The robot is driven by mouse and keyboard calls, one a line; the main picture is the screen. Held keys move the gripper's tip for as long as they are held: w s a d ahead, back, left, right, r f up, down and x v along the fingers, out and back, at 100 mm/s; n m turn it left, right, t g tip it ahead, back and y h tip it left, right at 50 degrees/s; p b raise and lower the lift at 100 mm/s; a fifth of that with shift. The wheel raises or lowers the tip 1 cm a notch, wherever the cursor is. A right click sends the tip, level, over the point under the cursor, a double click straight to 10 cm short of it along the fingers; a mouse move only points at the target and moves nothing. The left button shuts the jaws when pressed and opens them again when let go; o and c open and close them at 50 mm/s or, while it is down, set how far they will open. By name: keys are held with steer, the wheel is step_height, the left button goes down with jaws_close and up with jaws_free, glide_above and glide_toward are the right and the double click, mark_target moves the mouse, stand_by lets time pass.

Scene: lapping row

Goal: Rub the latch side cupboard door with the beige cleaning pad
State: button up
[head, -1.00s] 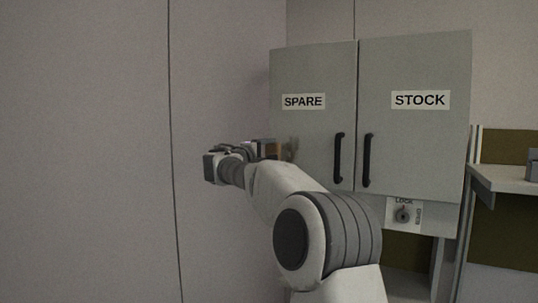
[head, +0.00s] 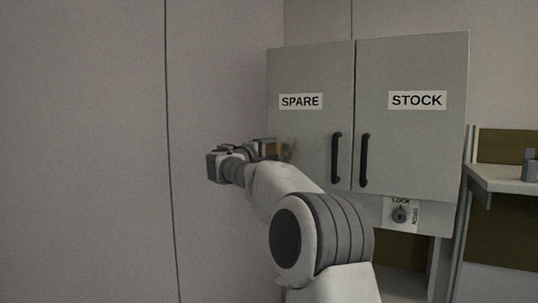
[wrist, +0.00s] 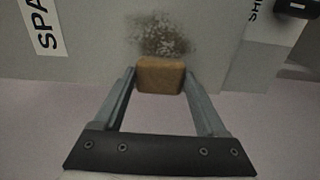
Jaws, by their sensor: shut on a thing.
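The grey cupboard has a left door marked SPARE (head: 312,150) and a right door marked STOCK (head: 415,150), both closed, each with a black upright handle. A lock plate (head: 400,214) sits below the STOCK door. My gripper (wrist: 160,82) is shut on the beige cleaning pad (wrist: 160,74), held between the fingertips. The pad is at the lower left part of the SPARE door. A dark speckled smudge (wrist: 163,35) shows on the door just beyond the pad. I cannot tell whether the pad touches the door. In the head view my arm partly hides the door's lower edge.
A plain wall (head: 80,150) stands close at the left of the cupboard and my gripper. A shelf or bench (head: 505,179) stands at the right with a small grey object (head: 529,168) on it.

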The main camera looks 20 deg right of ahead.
mark_target(298, 152)
steer(key=shift+s+d+f+b, duration=0.1)
steer(key=shift+s+d+b, duration=0.35)
steer(key=shift+s+b, duration=0.15)
steer(key=shift+s+d+f+b, duration=0.1)
steer(key=shift+s+d+b, duration=0.3)
steer(key=shift+s+b, duration=0.2)
steer(key=shift+s+d+r, duration=0.2)
steer(key=shift+s+d, duration=0.05)
steer(key=shift+s, duration=0.05)
steer(key=shift+s+d+b, duration=1.2)
steer(key=shift+s+b, duration=0.15)
steer(key=shift+r, duration=0.1)
